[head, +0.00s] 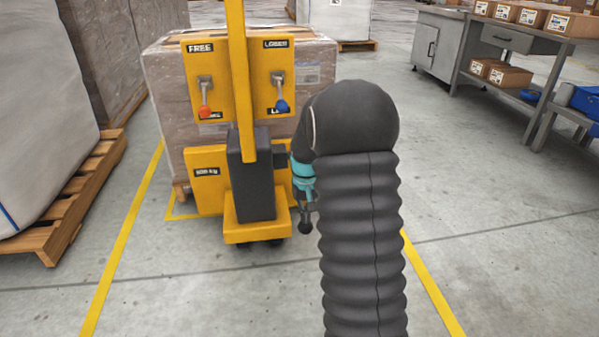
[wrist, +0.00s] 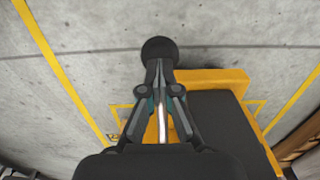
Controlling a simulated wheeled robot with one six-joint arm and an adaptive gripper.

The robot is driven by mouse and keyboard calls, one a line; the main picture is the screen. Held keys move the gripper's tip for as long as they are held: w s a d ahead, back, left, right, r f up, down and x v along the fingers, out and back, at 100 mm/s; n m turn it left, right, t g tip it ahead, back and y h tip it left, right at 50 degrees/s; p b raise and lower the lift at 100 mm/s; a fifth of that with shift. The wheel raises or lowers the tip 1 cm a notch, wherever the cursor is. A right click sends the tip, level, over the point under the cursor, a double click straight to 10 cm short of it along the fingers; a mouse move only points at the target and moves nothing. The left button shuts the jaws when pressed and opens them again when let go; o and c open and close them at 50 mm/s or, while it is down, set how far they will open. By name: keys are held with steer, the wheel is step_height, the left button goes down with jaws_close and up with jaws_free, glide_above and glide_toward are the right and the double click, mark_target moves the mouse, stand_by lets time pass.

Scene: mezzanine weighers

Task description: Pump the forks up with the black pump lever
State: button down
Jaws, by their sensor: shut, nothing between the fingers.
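The yellow lift truck (head: 208,80) stands upright in the middle of the head view, with a dark grey pump housing (head: 250,178) low at its front. The pump lever's round black knob (head: 305,227) is just below my gripper (head: 306,207). In the wrist view the black knob (wrist: 159,50) lies at the tips of my gripper (wrist: 160,68), and a pale rod (wrist: 162,122) shows behind and between the finger links. The fingers are shut and look close to or touching the knob; I cannot tell which. The forks are hidden.
Above are a lever with an orange knob (head: 205,112) and one with a blue knob (head: 282,106). A wrapped load (head: 165,85) stands behind the truck. Another wrapped pallet (head: 85,190) is at left, a workbench (head: 480,70) at right.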

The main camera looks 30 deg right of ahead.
step_height(320, 180, up, 14)
steer(key=p, duration=0.9)
steer(key=shift+f+b, duration=4.05)
steer(key=shift+f, duration=3.3)
step_height(320, 180, up, 15)
steer(key=p, duration=1)
steer(key=shift+f+b, duration=4.1)
steer(key=shift+f, duration=3.2)
steer(key=shift+r, duration=0.3)
step_height(320, 180, up, 22)
steer(key=p, duration=0.9)
steer(key=shift+f, duration=0.1)
